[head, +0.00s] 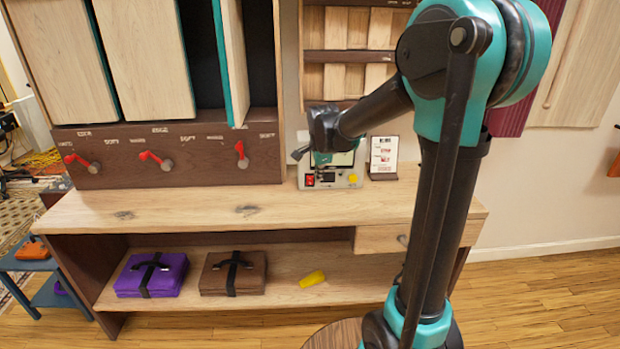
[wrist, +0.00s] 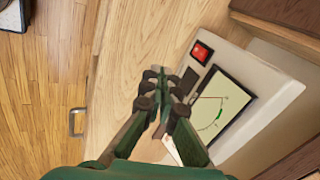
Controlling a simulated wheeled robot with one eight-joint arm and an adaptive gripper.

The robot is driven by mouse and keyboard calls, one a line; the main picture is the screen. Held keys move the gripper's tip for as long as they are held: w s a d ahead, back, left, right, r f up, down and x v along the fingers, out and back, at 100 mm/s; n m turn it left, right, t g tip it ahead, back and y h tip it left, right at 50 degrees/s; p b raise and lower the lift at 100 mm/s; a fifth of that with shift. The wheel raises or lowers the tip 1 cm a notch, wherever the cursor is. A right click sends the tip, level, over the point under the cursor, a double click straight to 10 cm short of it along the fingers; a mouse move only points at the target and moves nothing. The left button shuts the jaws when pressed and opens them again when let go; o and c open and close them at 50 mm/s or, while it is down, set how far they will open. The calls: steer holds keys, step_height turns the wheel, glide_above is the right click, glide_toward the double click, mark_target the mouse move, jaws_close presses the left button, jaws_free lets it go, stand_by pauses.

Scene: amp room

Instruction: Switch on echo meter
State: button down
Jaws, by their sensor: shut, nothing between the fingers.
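The echo meter (head: 345,181) is a pale box on the wooden bench, with a screen, a red switch (head: 310,180) and a yellow part on its front. In the wrist view the meter (wrist: 268,88) is at the right, with its red switch (wrist: 201,52) above a lit screen (wrist: 232,96) showing a curved trace. My gripper (head: 298,154) is in front of the meter and hides part of it. In the wrist view my gripper (wrist: 165,76) is shut and empty, with its tips left of the screen and below the switch. I see no contact with the switch.
A card on a stand (head: 384,155) is right of the meter. A panel with red levers (head: 150,158) is at the left. The bench top (head: 230,207) is mostly clear. The shelf below holds a purple case (head: 150,275), a brown case (head: 232,274) and a yellow object (head: 312,279).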

mark_target(310, 181)
steer(key=w+a+m, duration=0.1)
steer(key=w+a+r+m, duration=0.1)
steer(key=w, duration=0.1)
steer(key=shift+w+a, duration=0.15)
steer(key=shift+f, duration=0.1)
steer(key=x, duration=0.9)
steer(key=shift+w+f, duration=0.2)
steer(key=shift+f, duration=0.15)
steer(key=shift+w, duration=1.15)
steer(key=shift+w+r, duration=0.15)
steer(key=shift+w, duration=0.7)
steer(key=shift+w+r, duration=0.15)
steer(key=shift+w, duration=0.3)
steer(key=shift+r, duration=0.1)
